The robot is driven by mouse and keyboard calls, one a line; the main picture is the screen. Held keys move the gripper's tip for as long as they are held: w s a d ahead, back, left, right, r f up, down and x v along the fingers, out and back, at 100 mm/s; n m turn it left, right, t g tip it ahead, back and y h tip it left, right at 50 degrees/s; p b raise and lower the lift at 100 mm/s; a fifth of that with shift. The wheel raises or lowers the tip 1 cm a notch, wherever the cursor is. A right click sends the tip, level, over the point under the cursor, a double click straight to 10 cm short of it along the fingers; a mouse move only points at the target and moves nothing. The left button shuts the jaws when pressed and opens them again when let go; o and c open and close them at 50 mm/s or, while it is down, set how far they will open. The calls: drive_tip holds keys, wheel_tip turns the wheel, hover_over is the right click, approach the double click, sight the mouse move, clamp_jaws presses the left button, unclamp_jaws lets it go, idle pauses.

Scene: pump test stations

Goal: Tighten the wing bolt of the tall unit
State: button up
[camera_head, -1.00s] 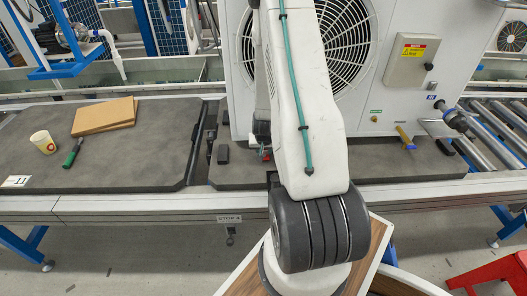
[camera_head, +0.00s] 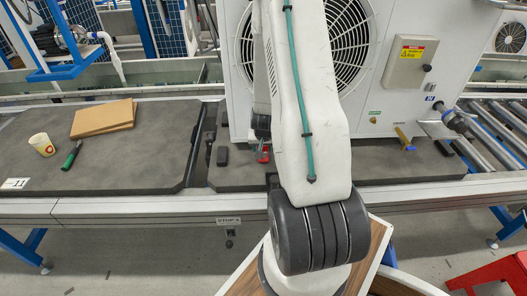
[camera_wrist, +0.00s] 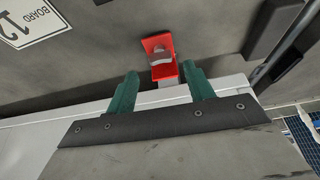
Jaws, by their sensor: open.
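The tall unit is probably the large white cabinet (camera_head: 400,100) with round fan grilles, standing on a dark board in the head view. A small red fitting (camera_wrist: 160,58) with a grey piece on it lies at the board's edge in the wrist view. It also shows near the unit's lower left in the head view (camera_head: 263,153). I cannot tell whether its grey piece is the wing bolt. My gripper (camera_wrist: 160,72) is open and empty, its green fingers apart on either side of the red fitting's near end. My arm hides part of the unit in the head view.
A brass-coloured handle (camera_head: 403,137) sticks out low on the cabinet's front. The left board (camera_head: 130,165) holds a paper cup (camera_head: 42,144), a brown cardboard piece (camera_head: 103,118) and a green-handled tool (camera_head: 72,155). Rollers (camera_head: 490,135) lie at right.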

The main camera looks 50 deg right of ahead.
drive_tip(key=v, duration=0.3)
drive_tip(key=shift+a+r, duration=0.1)
drive_tip(key=shift+r, duration=0.1)
idle(0.4)
drive_tip(key=s+a+g+y, duration=0.1)
drive_tip(key=s+a+y, duration=0.2)
drive_tip(key=a, duration=0.2)
drive_tip(key=s+a+r+n, duration=0.3)
drive_tip(key=s+a+r, duration=0.1)
drive_tip(key=a+r, duration=0.5)
drive_tip(key=s+a+r+n, duration=0.3)
drive_tip(key=s+a+r, duration=0.2)
drive_tip(key=a+r, duration=0.4)
drive_tip(key=s+a+r+n, duration=0.4)
drive_tip(key=a+r, duration=0.6)
drive_tip(key=r, duration=0.4)
drive_tip(key=shift+s+r+g+y, duration=0.3)
drive_tip(key=shift+s+r, duration=0.1)
